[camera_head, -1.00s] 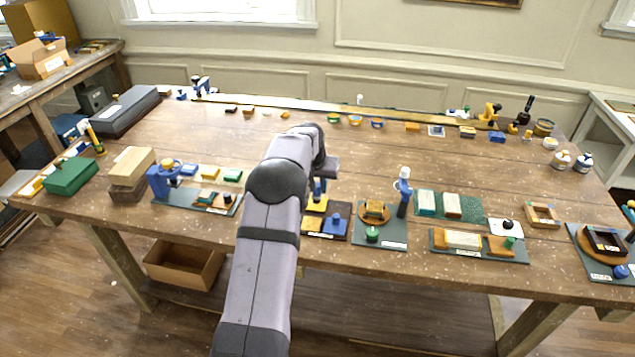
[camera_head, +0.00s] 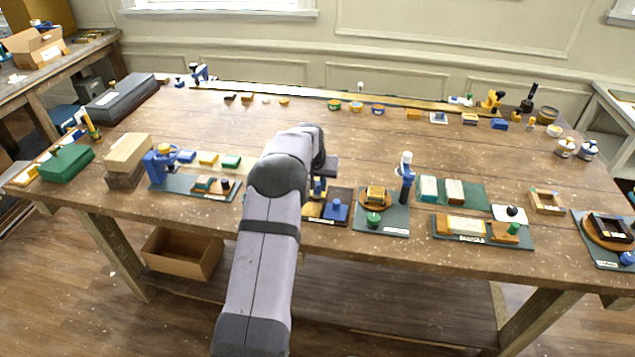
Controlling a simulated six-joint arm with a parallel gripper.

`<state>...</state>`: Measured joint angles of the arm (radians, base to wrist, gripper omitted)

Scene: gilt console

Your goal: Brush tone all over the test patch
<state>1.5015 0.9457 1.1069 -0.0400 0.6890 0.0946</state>
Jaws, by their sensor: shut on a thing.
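My gripper (camera_head: 319,181) is mostly hidden behind my own forearm and wrist, near the middle of the table. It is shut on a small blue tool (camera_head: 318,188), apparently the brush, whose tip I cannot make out. The tool is over the back left of a dark board (camera_head: 343,194) with yellow patches (camera_head: 313,209) and a blue block (camera_head: 336,209). A yellow patch there may be the test patch, but any tone on it is too small to see. I cannot tell whether the tool touches the board.
Right of the board is a grey-green plate with a round wooden piece (camera_head: 376,194) and a green knob (camera_head: 373,219). The table behind my wrist is mostly clear.

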